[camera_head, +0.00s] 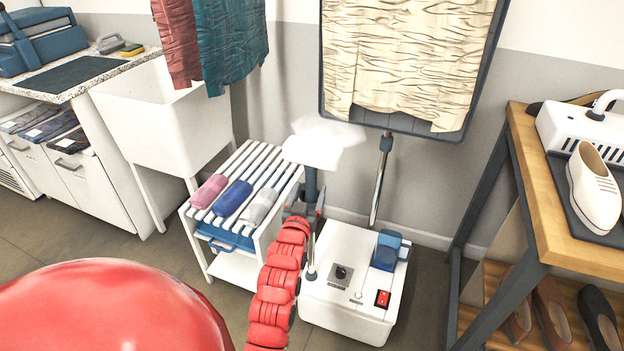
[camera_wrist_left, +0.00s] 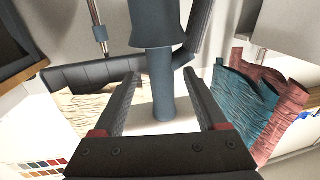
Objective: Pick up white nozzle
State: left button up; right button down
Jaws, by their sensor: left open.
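The white nozzle (camera_head: 312,150) shows bright at the middle of the head view, above the steamer's white base, on a grey-blue upright handle (camera_head: 311,183). My left gripper (camera_head: 304,207) is low on this handle, under the white head. In the left wrist view, the handle (camera_wrist_left: 162,92) stands between the two fingers of my left gripper (camera_wrist_left: 162,76). The fingers are apart, with a gap seen on both sides of the handle. A flared grey-blue part (camera_wrist_left: 157,25) shows at the top there. The nozzle's white head is hard to tell from the pale background in that view.
The steamer base (camera_head: 340,322) with a blue tank (camera_head: 384,258) stands right of my arm. A slatted white trolley (camera_head: 207,262) with rolled cloths is left. A metal pole (camera_head: 380,180) and framed cream fabric (camera_head: 405,60) are behind. A wooden bench (camera_head: 560,225) stands right.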

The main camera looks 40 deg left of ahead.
aim_at(313, 179)
pick_arm(q)
jog(key=shift+x, duration=3.15)
jog(key=shift+f, duration=0.15)
grip_shut()
